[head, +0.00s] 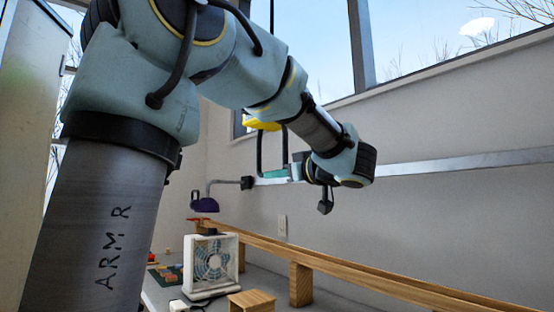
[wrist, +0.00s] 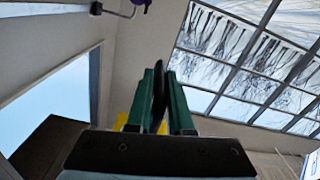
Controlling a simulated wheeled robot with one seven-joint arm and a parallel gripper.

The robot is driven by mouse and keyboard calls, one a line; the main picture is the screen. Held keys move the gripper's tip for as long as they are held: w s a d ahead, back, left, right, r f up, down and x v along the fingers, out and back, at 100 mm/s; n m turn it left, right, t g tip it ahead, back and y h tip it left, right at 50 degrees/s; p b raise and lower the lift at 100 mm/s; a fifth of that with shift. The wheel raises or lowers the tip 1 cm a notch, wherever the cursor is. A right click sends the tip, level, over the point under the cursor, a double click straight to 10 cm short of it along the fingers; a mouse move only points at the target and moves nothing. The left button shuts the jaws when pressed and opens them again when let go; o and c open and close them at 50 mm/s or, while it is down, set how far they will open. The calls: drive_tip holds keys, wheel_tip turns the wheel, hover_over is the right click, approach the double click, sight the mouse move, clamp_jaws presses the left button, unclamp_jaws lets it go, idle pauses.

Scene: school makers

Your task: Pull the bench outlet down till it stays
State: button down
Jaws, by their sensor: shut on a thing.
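The bench outlet (head: 262,125) shows in the head view as a yellow body hanging by the window, partly hidden behind my arm. A black loop (head: 259,152) hangs below it. My gripper (head: 275,173) has green fingers and is at the bottom of this loop. In the wrist view, the fingers (wrist: 161,85) are shut on the black loop (wrist: 159,92), which shows nearly edge-on between them. Some yellow (wrist: 121,121) shows behind the fingers there. The outlet's upper part is mostly hidden.
A white fan (head: 212,262) stands on the bench below. A long wooden rail (head: 370,272) on blocks runs along the wall. A purple lamp (head: 205,205) sits on a wall arm to the left. A metal wall rail (head: 450,161) runs behind my gripper.

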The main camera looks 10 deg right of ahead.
drive_tip(key=shift+a+f+b, duration=0.1)
drive_tip(key=shift+f+b, duration=0.35)
drive_tip(key=shift+f, duration=1.3)
drive_tip(key=c, duration=0.8)
unclamp_jaws()
drive_tip(key=shift+r, duration=0.1)
drive_tip(key=shift+c, duration=0.2)
drive_tip(key=v, duration=1.1)
drive_tip(key=shift+b, duration=0.4)
